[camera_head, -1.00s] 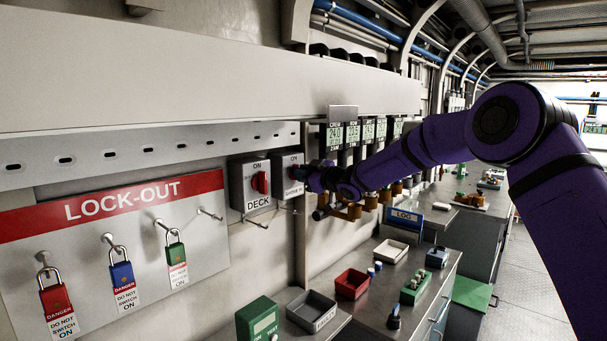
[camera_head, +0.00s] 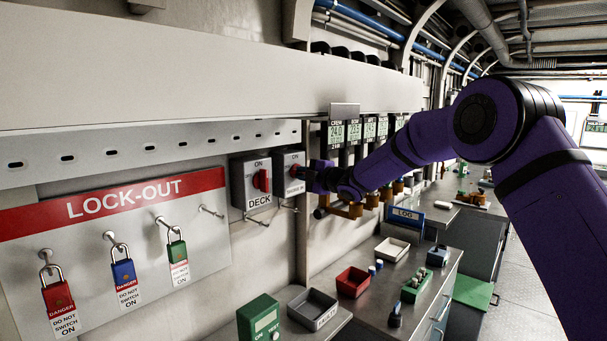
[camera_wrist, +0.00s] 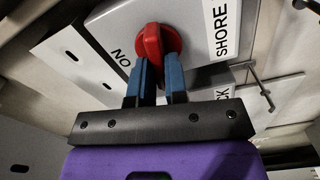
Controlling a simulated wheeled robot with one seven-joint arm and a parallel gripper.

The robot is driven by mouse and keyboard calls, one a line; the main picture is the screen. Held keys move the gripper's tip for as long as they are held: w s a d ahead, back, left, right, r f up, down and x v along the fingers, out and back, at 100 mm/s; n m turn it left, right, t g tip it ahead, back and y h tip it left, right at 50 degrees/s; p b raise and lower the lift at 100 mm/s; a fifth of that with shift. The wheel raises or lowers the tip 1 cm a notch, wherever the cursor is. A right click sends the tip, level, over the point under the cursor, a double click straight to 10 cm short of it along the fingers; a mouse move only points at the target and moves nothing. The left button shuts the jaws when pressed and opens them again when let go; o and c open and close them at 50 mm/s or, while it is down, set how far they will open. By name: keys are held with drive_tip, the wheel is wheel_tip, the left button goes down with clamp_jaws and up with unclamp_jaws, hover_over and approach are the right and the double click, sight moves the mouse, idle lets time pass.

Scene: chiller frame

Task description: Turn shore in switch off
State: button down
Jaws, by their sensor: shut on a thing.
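The shore switch is a grey box (camera_head: 285,160) on the wall, right of the deck switch. How far the knob is turned is hard to tell.
The deck switch (camera_head: 240,185) with its own red knob is close on the left. Hooks stick out below the boxes. A lock-out board (camera_head: 130,240) with red, blue and green padlocks hangs farther left. A bench with trays (camera_head: 352,284) lies below right.

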drive_tip(key=shift+f+n, duration=0.15)
drive_tip(key=shift+n, duration=0.95)
drive_tip(key=c, duration=1.1)
unclamp_jaws()
drive_tip(key=shift+c, duration=0.2)
drive_tip(key=shift+d, duration=0.1)
drive_tip(key=v, duration=1)
drive_tip(key=shift+s+d, duration=0.25)
